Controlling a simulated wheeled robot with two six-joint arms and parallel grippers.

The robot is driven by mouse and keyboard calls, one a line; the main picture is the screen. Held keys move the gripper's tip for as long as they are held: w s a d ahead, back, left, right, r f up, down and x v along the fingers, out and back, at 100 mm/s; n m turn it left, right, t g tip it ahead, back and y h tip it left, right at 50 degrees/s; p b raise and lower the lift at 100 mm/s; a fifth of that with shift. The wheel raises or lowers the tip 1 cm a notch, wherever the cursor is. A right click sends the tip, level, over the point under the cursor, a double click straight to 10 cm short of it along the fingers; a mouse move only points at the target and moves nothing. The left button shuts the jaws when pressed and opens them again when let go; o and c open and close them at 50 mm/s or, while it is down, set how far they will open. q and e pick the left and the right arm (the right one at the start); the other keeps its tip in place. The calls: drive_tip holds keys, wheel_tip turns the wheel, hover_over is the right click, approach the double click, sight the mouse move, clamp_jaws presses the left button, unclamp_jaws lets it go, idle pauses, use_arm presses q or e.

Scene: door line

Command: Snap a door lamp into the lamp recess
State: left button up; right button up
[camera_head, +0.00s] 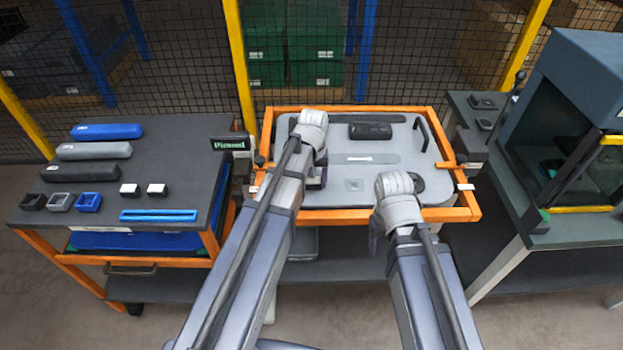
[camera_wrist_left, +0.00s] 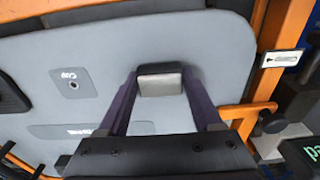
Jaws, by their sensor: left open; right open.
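A grey door panel (camera_head: 335,195) lies in an orange frame (camera_head: 350,215) at the centre. My left gripper (camera_head: 315,182) is low over its left part. In the left wrist view, the open fingers (camera_wrist_left: 160,84) stand either side of a small block with a pale face and dark edge (camera_wrist_left: 159,82), apparently a door lamp. I cannot tell whether it is seated in the recess, which is hidden.
The left bench (camera_head: 180,165) holds long handles (camera_head: 107,131), small cups (camera_head: 88,201) and a blue strip (camera_head: 158,215). A small display (camera_head: 231,144) stands beside the frame. A machine with a hood (camera_head: 580,90) stands at right. Mesh fencing closes the back.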

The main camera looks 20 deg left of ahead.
use_arm(q)
drive_tip(key=p, duration=0.2)
drive_tip(key=s+r+p, duration=0.1)
drive_tip(key=p, duration=0.1)
drive_tip(key=shift+d+r, duration=0.25)
drive_tip(key=shift+d, duration=0.15)
drive_tip(key=r+p, duration=0.5)
drive_tip(key=shift+s+a+r+p, duration=0.1)
drive_tip(key=shift+a+r+p, duration=0.1)
drive_tip(key=shift+p, duration=0.1)
drive_tip(key=shift+r+p, duration=0.4)
drive_tip(key=shift+r, duration=0.05)
drive_tip(key=shift+a, duration=0.1)
use_arm(e)
wheel_tip(320, 180, up, 8)
drive_tip(key=w, duration=0.2)
drive_tip(key=shift+a+r, duration=0.15)
use_arm(q)
drive_tip(key=shift+w, duration=0.25)
use_arm(e)
drive_tip(key=shift+w, duration=0.15)
